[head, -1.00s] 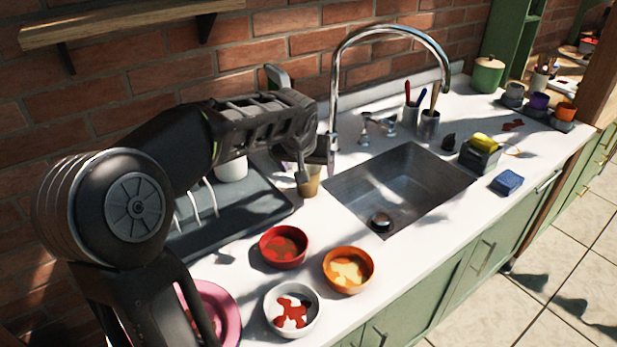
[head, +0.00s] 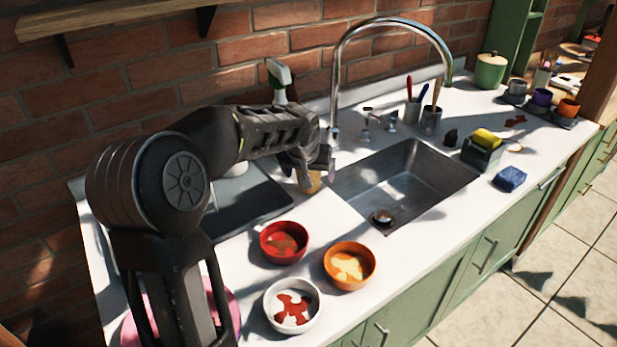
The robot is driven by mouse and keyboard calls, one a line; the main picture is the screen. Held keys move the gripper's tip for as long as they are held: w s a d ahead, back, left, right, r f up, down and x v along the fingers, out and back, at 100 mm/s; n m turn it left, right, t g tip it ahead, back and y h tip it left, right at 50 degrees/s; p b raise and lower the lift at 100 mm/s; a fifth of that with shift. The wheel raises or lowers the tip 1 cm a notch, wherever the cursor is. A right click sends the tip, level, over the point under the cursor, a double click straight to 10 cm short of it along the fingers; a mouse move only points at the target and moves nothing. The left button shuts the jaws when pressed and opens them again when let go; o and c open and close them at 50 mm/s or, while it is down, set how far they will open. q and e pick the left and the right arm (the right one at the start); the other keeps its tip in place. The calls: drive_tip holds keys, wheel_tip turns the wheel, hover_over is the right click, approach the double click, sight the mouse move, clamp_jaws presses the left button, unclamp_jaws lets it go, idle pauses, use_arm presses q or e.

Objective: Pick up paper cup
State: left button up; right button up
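A small tan-brown cup (head: 314,183), which looks like the paper cup, stands on the white counter just left of the sink. Only a small part of it shows; my gripper hides the rest. My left gripper (head: 315,172) points down at the cup, with one finger in front of its left side and the other near its right side. I cannot tell whether the fingers touch the cup or are closed on it. My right gripper is not in view.
A red bowl (head: 284,243), an orange bowl (head: 350,266) and a white bowl (head: 291,306) stand in front of the gripper. The sink (head: 408,190) and arched faucet (head: 338,70) are close on its right. A dark drying tray (head: 250,205) is left; a spray bottle (head: 279,78) is behind.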

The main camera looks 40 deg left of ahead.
use_arm(q)
drive_tip(key=shift+w+f, duration=0.15)
drive_tip(key=shift+f, duration=0.1)
idle(0.4)
drive_tip(key=c, duration=1.3)
drive_tip(key=shift+r, duration=0.15)
wheel_tip(320, 180, up, 10)
drive_tip(key=shift+f, duration=0.1)
idle(0.3)
